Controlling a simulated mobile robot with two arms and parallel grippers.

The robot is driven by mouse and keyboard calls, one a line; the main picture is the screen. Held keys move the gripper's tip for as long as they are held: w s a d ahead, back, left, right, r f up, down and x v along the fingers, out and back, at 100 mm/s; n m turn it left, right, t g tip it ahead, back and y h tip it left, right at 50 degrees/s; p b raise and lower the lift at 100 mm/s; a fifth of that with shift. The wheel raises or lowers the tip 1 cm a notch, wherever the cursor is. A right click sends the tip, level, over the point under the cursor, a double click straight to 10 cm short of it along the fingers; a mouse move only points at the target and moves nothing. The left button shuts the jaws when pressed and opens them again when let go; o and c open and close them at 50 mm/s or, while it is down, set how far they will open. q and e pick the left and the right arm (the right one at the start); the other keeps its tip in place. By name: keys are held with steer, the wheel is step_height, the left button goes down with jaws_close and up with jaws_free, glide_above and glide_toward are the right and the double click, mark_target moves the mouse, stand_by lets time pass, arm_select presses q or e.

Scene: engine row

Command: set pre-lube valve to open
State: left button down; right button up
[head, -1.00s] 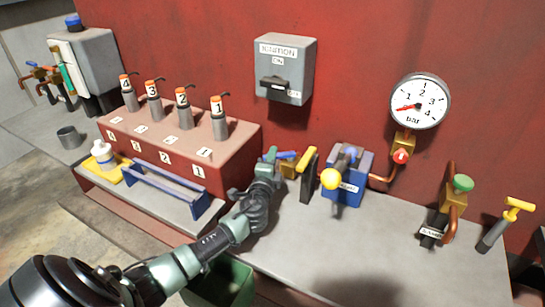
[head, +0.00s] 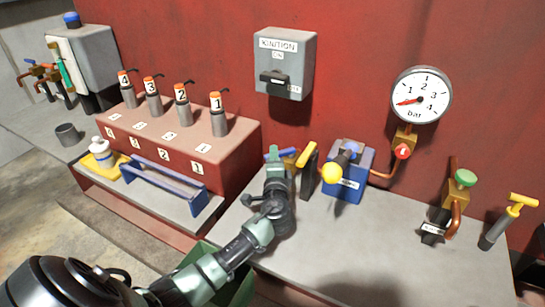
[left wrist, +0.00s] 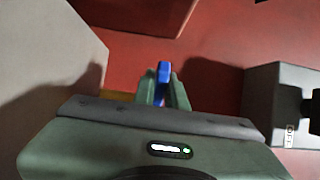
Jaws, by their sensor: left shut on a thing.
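A small valve with a blue lever (head: 288,152) sits low at the red wall, left of the blue hand pump. My left gripper (head: 273,156) is at this lever. In the left wrist view, the blue lever (left wrist: 163,70) stands between the two green fingers of my left gripper (left wrist: 163,88), which are shut on it. The valve body is mostly hidden behind my gripper and wrist. No label can be read on this valve. My right gripper is not in view.
Right of the valve stand a yellow-topped black lever (head: 306,160) and a blue pump (head: 346,180) with a yellow knob. A pressure gauge (head: 421,95) and a grey ignition box (head: 285,62) hang on the wall. The red block (head: 180,140) with injectors lies left.

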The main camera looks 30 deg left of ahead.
arm_select(q)
steer(key=shift+s+d+f+n+g+y+b, duration=0.1)
steer(key=shift+d+f+n+g+y+b, duration=0.1)
steer(key=shift+n+g+y+b, duration=0.2)
steer(key=shift+s+d+f+n+g+y+b, duration=0.1)
steer(key=shift+d+n+g+y+b, duration=0.1)
steer(key=shift+n+g+y+b, duration=0.15)
steer(key=shift+r+n+g+y, duration=0.2)
steer(key=shift+n+g+y, duration=0.05)
steer(key=shift+y, duration=0.2)
steer(key=shift+s, duration=0.1)
steer(key=c, duration=1.4)
jaws_free()
steer(key=shift+c, duration=0.2)
steer(key=shift+b+v, duration=0.45)
steer(key=shift+v, duration=3.45)
steer(key=shift+r, duration=0.1)
